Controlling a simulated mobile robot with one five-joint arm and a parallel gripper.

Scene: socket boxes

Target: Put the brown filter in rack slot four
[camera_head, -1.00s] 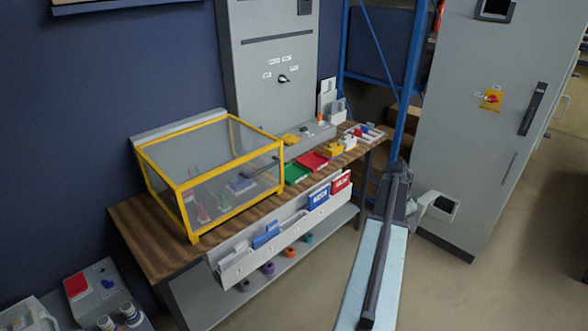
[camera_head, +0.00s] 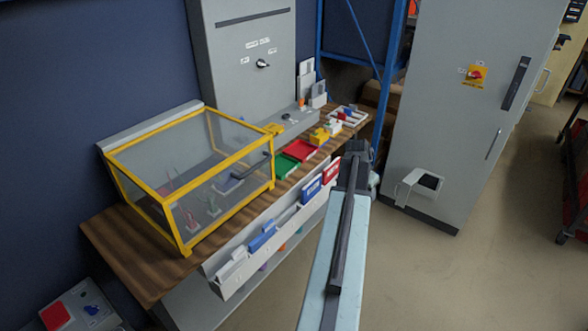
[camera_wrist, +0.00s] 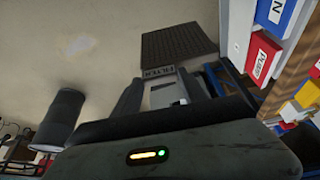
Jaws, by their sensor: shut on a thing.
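In the wrist view, my gripper (camera_wrist: 172,92) is shut on the brown filter (camera_wrist: 180,45), a dark ribbed square panel with a light label strip on its near edge. The filter is held over open floor. In the head view, my gripper (camera_head: 356,158) is beside the right end of a long grey rack (camera_head: 232,286) on the bench front; the filter cannot be made out there. The rack holds a red box (camera_head: 331,170), a blue box (camera_head: 311,189) and another blue item (camera_head: 262,238). Slot numbers cannot be read.
A yellow-framed clear case (camera_head: 190,180) stands on the wooden bench (camera_head: 125,250). Green (camera_head: 287,166) and red (camera_head: 300,149) trays sit behind the rack. A grey cabinet (camera_head: 440,130) with a protruding white bracket (camera_head: 420,187) stands right of my arm. The floor in front is clear.

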